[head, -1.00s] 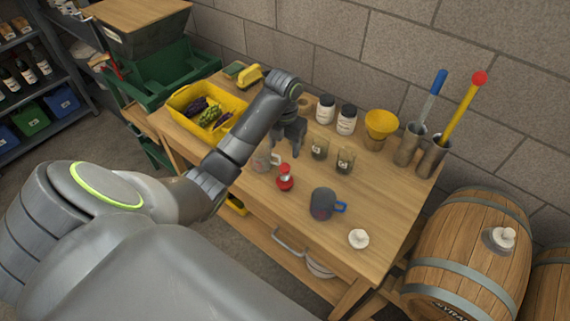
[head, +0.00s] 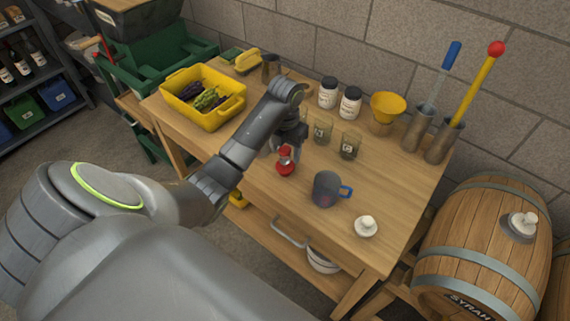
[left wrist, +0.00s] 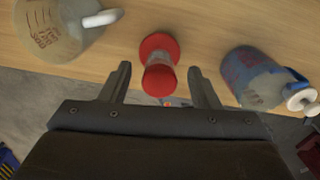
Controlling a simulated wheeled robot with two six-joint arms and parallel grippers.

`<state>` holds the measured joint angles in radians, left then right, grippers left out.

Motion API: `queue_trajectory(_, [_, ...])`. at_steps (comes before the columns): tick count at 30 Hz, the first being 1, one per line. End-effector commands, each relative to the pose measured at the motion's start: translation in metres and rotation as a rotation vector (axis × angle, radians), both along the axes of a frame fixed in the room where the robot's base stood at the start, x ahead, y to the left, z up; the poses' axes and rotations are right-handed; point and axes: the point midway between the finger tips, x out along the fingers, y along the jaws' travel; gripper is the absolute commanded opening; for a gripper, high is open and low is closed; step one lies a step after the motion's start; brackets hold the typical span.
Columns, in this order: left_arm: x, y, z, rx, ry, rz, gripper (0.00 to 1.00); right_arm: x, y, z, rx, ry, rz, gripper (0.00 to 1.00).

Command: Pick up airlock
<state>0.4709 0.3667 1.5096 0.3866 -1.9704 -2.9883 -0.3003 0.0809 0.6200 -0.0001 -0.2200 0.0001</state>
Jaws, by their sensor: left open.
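The airlock (head: 285,161) is a small piece with red ends and a clear greyish middle, standing on the wooden table. In the left wrist view the airlock (left wrist: 158,80) shows between my two fingers. My left gripper (head: 290,146) is open and points down right at the airlock, hiding part of its far side in the head view. In the left wrist view the left gripper (left wrist: 160,68) has a finger on each side of it, with visible gaps on both sides. My right gripper is not in view.
A grey jug with a blue handle (head: 326,190) and a white bung (head: 365,227) stand to the right. A clear measuring jug (left wrist: 55,30) is close on the left in the wrist view. Glass jars (head: 349,146) and a yellow tub (head: 222,118) stand farther back on the table (head: 385,205).

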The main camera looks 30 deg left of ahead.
Motion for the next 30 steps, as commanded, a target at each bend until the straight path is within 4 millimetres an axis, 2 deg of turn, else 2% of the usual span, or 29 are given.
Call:
queue_trajectory(4, [0.0,0.0,-0.014,0.0,0.001,0.001,0.56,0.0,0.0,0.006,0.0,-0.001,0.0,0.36])
queue_trajectory(12, [0.0,0.0,-0.017,0.001,-0.002,0.001,0.56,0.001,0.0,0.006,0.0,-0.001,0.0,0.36])
queue_trajectory(23, [0.0,0.0,-0.017,0.001,-0.001,0.001,0.09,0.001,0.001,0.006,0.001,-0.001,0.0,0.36])
queue_trajectory(30, [0.0,0.001,-0.016,0.001,-0.002,0.001,0.08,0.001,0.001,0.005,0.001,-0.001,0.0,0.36])
